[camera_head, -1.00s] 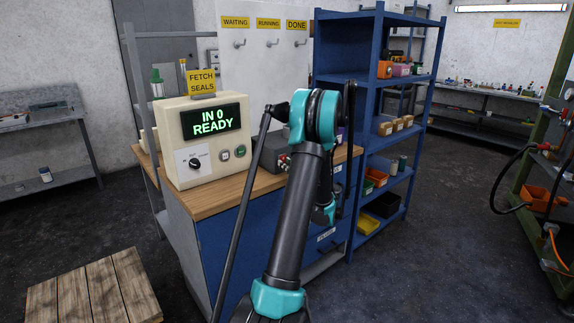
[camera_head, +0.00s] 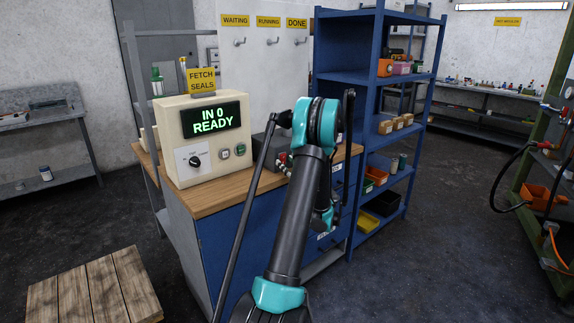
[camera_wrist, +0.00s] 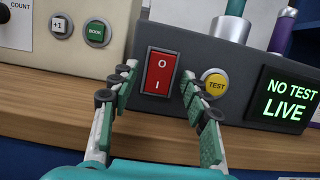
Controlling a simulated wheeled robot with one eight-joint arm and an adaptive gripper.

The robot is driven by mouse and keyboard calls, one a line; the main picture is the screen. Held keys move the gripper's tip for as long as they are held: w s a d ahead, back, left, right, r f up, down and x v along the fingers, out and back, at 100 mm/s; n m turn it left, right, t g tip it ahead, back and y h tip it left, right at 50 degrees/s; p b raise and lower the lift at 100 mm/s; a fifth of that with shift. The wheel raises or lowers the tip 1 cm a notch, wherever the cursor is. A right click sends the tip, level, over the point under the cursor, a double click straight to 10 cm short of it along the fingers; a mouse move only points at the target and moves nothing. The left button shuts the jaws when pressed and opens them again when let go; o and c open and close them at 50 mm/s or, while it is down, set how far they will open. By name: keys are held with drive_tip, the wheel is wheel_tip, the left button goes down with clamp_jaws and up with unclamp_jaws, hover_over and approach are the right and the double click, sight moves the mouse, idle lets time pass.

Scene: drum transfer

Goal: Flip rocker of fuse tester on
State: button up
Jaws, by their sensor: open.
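The fuse tester is a dark grey box (camera_wrist: 227,97) on the wooden bench; part of it also shows in the head view (camera_head: 262,152), left of my arm. Its red rocker (camera_wrist: 159,73), marked O above and I below, is on the front face. A round yellow TEST button (camera_wrist: 215,84) and a screen (camera_wrist: 286,98) reading "NO TEST LIVE" in green lie to its right. My gripper (camera_wrist: 158,84) is open and empty. Its fingers appear on either side of the rocker in the wrist view; contact cannot be told.
A cream box (camera_head: 205,150) with a screen reading "IN 0 READY" stands left on the bench (camera_head: 222,196). Its green BOOK button (camera_wrist: 96,33) is near my left finger. A blue shelf (camera_head: 345,55) stands to the right. A wooden pallet (camera_head: 93,290) lies front left.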

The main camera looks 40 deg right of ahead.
drive_tip(key=v, duration=0.7)
drive_tip(key=shift+s, duration=0.2)
idle(0.4)
